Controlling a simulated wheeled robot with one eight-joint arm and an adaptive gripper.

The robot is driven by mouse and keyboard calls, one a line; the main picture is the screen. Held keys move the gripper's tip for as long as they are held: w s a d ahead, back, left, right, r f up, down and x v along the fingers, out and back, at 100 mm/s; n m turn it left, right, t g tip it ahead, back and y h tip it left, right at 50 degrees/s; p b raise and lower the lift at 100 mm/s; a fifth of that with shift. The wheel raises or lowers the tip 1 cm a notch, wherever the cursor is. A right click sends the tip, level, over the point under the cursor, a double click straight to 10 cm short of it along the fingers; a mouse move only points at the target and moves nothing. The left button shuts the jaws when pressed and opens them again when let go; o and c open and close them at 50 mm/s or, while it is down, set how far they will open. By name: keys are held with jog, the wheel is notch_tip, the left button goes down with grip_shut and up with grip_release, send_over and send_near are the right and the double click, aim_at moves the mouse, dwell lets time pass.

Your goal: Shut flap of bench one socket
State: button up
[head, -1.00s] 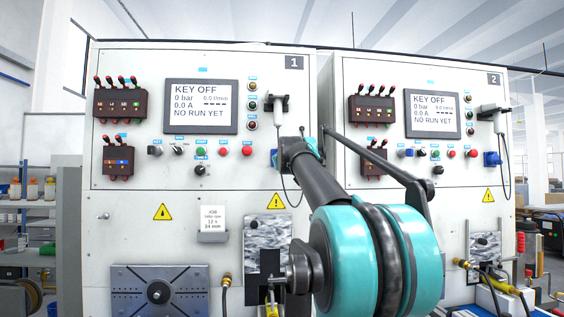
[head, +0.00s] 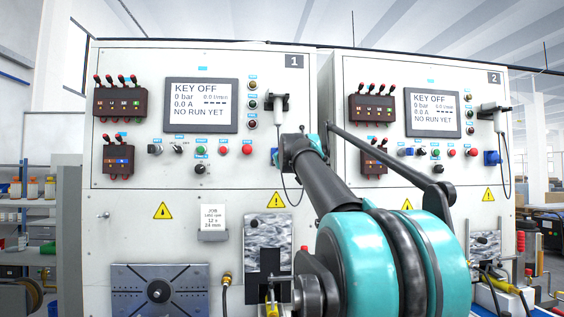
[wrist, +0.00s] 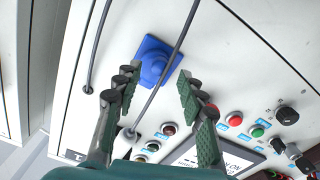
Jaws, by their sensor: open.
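The blue socket (wrist: 153,62) of bench one is in the wrist view, a square plate with a rounded raised middle. I cannot tell from this angle how its flap stands. In the head view only a blue sliver of the socket (head: 274,157) shows beside my arm. My gripper (wrist: 157,78) is open, its two green-padded fingers pointing toward the panel on either side of the socket, with nothing held between them. In the head view my arm hides the fingers.
A dark cable (wrist: 172,70) crosses in front of the socket, running to the white hand unit (head: 276,103) on bench one. Buttons and knobs (wrist: 258,131) lie to the right in the wrist view. Bench two's blue socket (head: 491,158) is at the right.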

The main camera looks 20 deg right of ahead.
jog(key=v, duration=0.9)
